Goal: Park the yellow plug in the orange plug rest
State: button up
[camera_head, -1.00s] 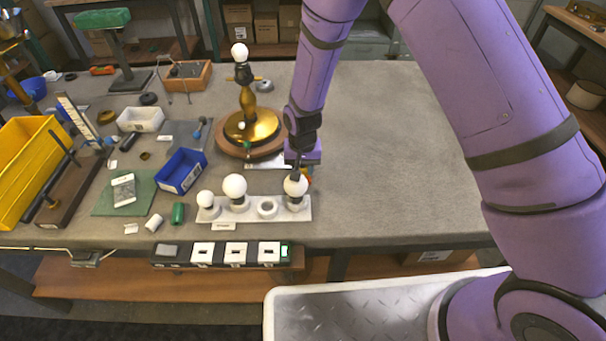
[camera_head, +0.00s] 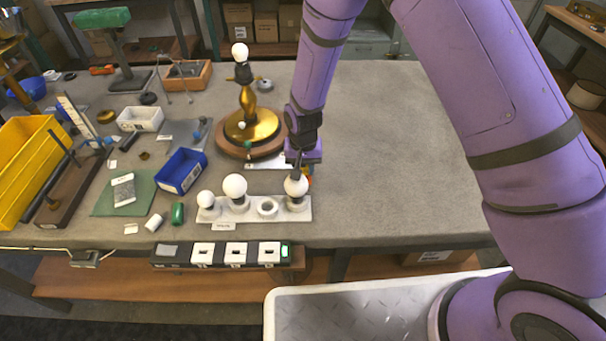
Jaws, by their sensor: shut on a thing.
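My gripper (camera_head: 297,170) points down just behind the large bulb at the right end of the white bulb holder. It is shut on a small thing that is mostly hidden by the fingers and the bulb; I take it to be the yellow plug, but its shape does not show. A small orange patch (camera_head: 309,182) shows beside the fingertips, right behind the bulb. It looks like part of the orange plug rest, mostly hidden. I cannot tell whether the plug touches the rest.
The white bulb holder (camera_head: 225,216) with several bulbs stands right in front of my gripper. The brass lamp (camera_head: 252,126) on its wooden base is close on the left. A blue bin (camera_head: 181,171) lies further left. The table (camera_head: 400,150) to the right is clear.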

jog(key=shift+s+a+r, duration=0.2)
jog(key=shift+a+r, duration=0.1)
dwell(0.4)
jog(key=shift+w+d+r, duration=0.1)
jog(key=shift+d+r, duration=0.05)
jog(key=shift+r, duration=0.15)
jog(key=shift+r, duration=0.3)
jog(key=shift+w+r, duration=0.1)
jog(key=shift+r, duration=1.35)
dwell(0.8)
